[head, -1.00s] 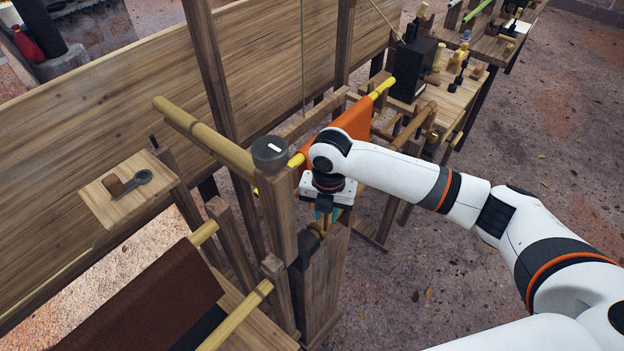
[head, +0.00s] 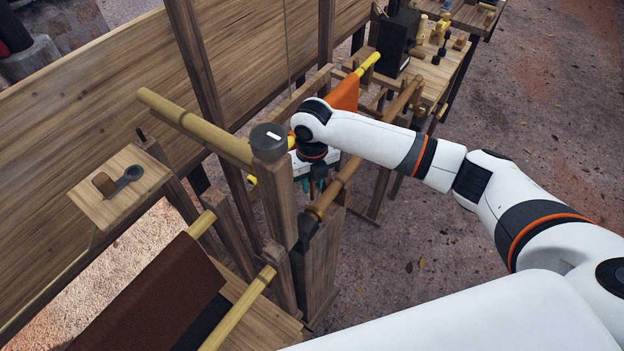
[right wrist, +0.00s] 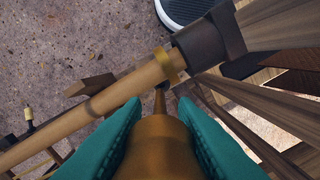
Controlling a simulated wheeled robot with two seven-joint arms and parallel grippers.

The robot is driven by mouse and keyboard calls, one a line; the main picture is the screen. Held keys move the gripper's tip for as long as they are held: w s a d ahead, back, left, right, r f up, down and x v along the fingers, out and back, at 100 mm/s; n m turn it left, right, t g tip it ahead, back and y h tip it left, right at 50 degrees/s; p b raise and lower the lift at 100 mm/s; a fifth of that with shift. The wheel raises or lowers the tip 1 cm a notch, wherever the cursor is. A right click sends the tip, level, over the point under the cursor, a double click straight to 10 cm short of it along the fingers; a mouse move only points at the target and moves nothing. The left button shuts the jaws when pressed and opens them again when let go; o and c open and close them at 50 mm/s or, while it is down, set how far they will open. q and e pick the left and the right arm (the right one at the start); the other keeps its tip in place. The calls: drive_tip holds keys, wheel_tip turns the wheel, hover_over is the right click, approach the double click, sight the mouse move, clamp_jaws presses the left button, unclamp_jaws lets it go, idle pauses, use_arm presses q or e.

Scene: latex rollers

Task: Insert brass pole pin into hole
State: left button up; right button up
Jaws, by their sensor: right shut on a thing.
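The brass pole pin (right wrist: 160,140) is between the teal fingers of my right gripper (right wrist: 160,135), which is shut on it. In the right wrist view its narrow tip points up the picture, toward a brass ring on the wooden pole (right wrist: 125,90). A small dark spot shows by the tip; I cannot tell if it is the hole or whether the tip touches. In the head view my right gripper (head: 314,184) is beside the pole (head: 352,168), close to its near end, and the pin is hidden. My left gripper is out of view.
A wooden post (head: 276,195) with a dark round cap stands just left of my right gripper. An orange cloth (head: 345,93) hangs behind my wrist. A small wooden shelf (head: 110,205) is at the left. Open ground lies at the right.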

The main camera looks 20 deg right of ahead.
drive_tip(key=shift+a+r, duration=0.1)
drive_tip(key=shift+a, duration=0.1)
drive_tip(key=shift+f+b, duration=0.3)
drive_tip(key=shift+f, duration=0.65)
drive_tip(key=shift+f+b, duration=0.6)
drive_tip(key=shift+f, duration=0.6)
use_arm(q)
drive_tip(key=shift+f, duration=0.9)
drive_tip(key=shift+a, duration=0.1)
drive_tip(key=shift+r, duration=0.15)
use_arm(e)
drive_tip(key=shift+f, duration=0.1)
